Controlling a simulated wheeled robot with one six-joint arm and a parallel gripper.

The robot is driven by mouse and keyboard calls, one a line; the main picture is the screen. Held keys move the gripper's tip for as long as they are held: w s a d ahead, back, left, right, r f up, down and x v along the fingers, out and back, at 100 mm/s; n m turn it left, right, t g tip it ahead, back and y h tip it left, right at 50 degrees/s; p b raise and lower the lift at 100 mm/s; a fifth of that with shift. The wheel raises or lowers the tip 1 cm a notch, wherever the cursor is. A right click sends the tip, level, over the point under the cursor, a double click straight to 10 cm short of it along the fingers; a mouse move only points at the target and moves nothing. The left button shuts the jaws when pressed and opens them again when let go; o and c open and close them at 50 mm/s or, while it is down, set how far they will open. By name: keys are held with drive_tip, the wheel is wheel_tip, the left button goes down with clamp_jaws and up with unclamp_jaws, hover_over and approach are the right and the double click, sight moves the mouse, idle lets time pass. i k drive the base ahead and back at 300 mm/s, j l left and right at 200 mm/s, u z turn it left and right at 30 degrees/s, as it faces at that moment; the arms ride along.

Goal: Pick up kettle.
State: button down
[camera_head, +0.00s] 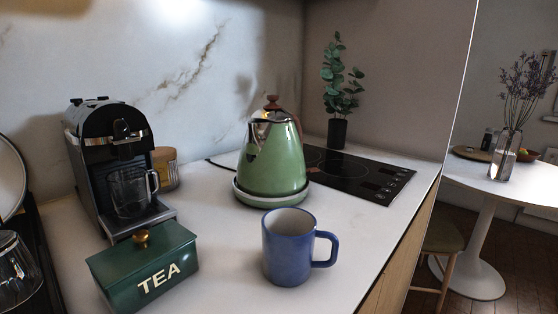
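The green kettle (273,158) stands upright on its round pale base (241,195) on the white counter, in the middle of the camera_head view. It has a shiny metal top with the spout toward the left and a brown knob on the lid. Part of a brown handle shows behind its right side; the rest is hidden by the body. My gripper is not in view, so its distance to the kettle does not show.
A blue mug (286,250) stands in front of the kettle. A green tea box (144,268) and a coffee machine (108,150) with a glass cup (131,190) are at left. A black cooktop (375,178) and a plant vase (337,133) are behind right. Bare counter lies between box and mug.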

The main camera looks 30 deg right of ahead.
sight(271, 162)
drive_tip(key=k+l+z, duration=0.1)
drive_tip(key=k+l, duration=0.15)
drive_tip(key=l, duration=0.3)
drive_tip(key=k+l+z, duration=0.15)
drive_tip(key=i+l+z, duration=0.15)
drive_tip(key=l, duration=0.25)
drive_tip(key=i+l+z, duration=0.15)
drive_tip(key=l, duration=0.2)
drive_tip(key=i+l+z, duration=0.15)
drive_tip(key=l, duration=0.2)
drive_tip(key=i+j+z, duration=0.2)
drive_tip(key=i, duration=0.4)
drive_tip(key=i+l, duration=0.05)
drive_tip(key=l, duration=0.05)
